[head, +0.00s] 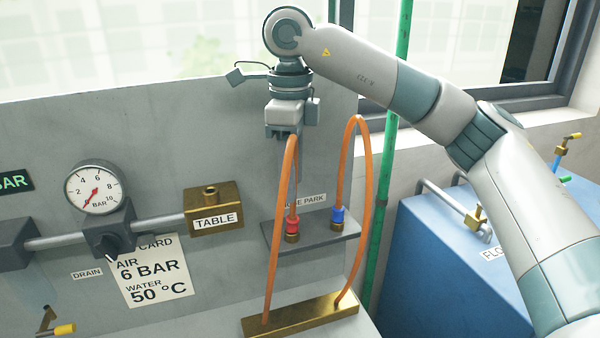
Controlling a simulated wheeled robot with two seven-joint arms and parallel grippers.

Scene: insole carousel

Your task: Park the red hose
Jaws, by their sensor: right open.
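The red hose is an orange hose (275,230) with a red end fitting (292,224). It rises from a brass block (300,315), loops up and comes down to the grey shelf (310,234) under the partly hidden HOSE PARK label (305,200). The red fitting stands upright over a brass piece at the shelf's left; whether it is fully seated I cannot tell. My right gripper (282,134) is open and points down at the top of this hose loop. Whether it touches the hose I cannot tell. My left gripper is out of view.
A second orange hose (367,190) with a blue fitting (337,216) stands at the shelf's right. A brass TABLE block (213,210), a gauge (94,188) and a card (153,270) are left. A green pipe (385,200) and blue tank (430,260) are right.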

